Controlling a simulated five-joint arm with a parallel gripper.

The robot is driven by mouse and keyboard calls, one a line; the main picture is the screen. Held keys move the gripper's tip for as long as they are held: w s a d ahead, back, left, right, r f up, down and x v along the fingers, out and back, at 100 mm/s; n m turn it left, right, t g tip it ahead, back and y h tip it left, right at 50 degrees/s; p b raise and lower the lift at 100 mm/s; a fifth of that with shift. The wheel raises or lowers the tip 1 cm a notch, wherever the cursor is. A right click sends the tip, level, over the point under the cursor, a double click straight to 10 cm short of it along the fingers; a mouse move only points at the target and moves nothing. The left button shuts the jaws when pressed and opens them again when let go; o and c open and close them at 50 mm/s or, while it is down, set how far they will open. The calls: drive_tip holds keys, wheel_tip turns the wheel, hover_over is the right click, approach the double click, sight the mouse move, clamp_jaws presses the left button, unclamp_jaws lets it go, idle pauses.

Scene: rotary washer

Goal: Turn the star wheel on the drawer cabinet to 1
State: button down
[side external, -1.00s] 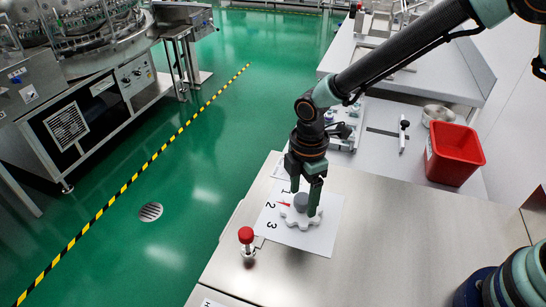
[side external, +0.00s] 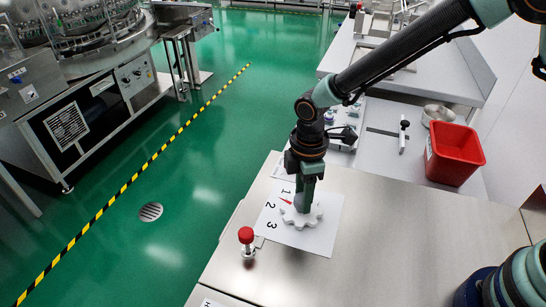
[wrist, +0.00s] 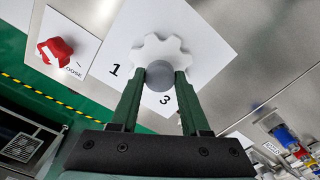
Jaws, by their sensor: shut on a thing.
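The white star wheel (side external: 301,216) lies on a white sheet (side external: 322,235) on the cabinet top, with the numbers 1, 2 and 3 printed beside it. Its small red pointer (side external: 286,201) is between 1 and 2, closer to 1. My gripper (side external: 302,208) points straight down over the wheel. In the wrist view the fingers are closed on the wheel's grey round hub (wrist: 159,75), one on each side. The white lobes show beyond them. The 1 and 3 show there; the 2 and the pointer are hidden.
A red bin (side external: 454,153) stands behind to the right. The steel top right of the sheet is clear.

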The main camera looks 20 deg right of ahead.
drive_tip(key=m, duration=0.6)
idle(0.6)
drive_tip(key=shift+c, duration=1.9)
unclamp_jaws()
wheel_tip(320, 180, up, 12)
drive_tip(key=shift+d+r, duration=0.1)
drive_tip(key=shift+r, duration=0.05)
drive_tip(key=s+d+r+m+t, duration=0.2)
drive_tip(key=s+d+r+m, duration=0.1)
drive_tip(key=d, duration=0.3)
drive_tip(key=s+d+r+m+t, duration=0.1)
drive_tip(key=s+d+r+m, duration=0.2)
drive_tip(key=d, duration=0.4)
drive_tip(key=s+d+r+m+t, duration=0.2)
drive_tip(key=s+d+m, duration=0.1)
drive_tip(key=d, duration=0.4)
drive_tip(key=shift+d+r+t, duration=0.15)
drive_tip(key=shift+r+t, duration=0.15)
drive_tip(key=shift+r, duration=0.1)
